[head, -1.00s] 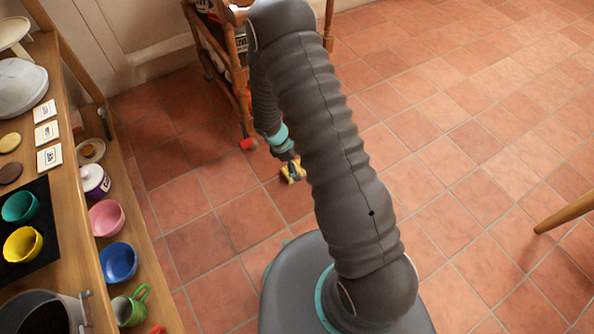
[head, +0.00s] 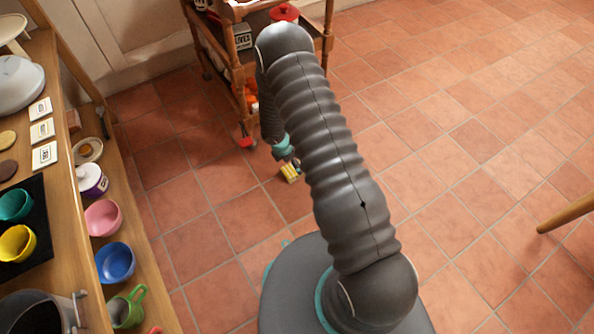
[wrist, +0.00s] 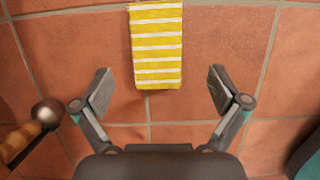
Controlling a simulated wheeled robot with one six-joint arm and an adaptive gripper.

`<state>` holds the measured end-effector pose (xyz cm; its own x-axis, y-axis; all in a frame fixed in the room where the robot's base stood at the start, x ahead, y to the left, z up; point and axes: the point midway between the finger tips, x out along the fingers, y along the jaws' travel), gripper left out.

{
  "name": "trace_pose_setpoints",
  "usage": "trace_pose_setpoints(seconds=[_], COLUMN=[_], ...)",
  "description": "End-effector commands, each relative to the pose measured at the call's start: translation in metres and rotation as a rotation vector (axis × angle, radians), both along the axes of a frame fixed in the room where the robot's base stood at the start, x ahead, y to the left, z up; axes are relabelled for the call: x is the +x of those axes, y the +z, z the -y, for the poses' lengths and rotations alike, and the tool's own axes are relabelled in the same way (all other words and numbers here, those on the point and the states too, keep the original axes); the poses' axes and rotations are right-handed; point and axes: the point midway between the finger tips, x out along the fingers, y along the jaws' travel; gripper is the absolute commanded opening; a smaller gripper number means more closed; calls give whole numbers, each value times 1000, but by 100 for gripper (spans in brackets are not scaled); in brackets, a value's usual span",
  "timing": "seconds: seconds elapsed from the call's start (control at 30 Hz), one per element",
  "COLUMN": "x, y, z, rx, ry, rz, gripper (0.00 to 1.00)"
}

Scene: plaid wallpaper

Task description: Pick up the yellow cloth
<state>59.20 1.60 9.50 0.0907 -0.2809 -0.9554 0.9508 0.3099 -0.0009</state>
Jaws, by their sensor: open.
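The yellow cloth (wrist: 157,45) has white stripes and lies as a folded rectangle on the tile floor in the wrist view. It runs off the top edge of that picture. It also shows small beside my arm in the head view (head: 291,173). My gripper (wrist: 160,90) is open and empty, its two fingers spread wide. The cloth's near end lies about level with the fingertips, midway between them in the picture, with nothing gripped. In the head view my gripper (head: 284,150) is partly hidden behind the arm, close to the cloth.
A wooden trolley (head: 240,85) stands beyond the cloth, with a red object (head: 246,141) near its foot. A wooden leg (head: 566,212) shows at right. Floor between is clear.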

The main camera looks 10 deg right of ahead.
Motion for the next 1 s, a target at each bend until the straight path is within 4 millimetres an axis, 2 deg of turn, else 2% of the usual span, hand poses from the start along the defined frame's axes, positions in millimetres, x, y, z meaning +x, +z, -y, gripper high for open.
trace_pose_setpoints(seconds=[0.27, 0.57, 0.83, 1.0], x=[2, 7, 8, 8], y=[-15, -52, -55, -55], z=[4, 14, 15, 15], rx=[0, 0, 0, 0], ry=[-1, -1, -1, -1], rz=[-1, -1, 0, 0], gripper=[98, 98, 98, 55])
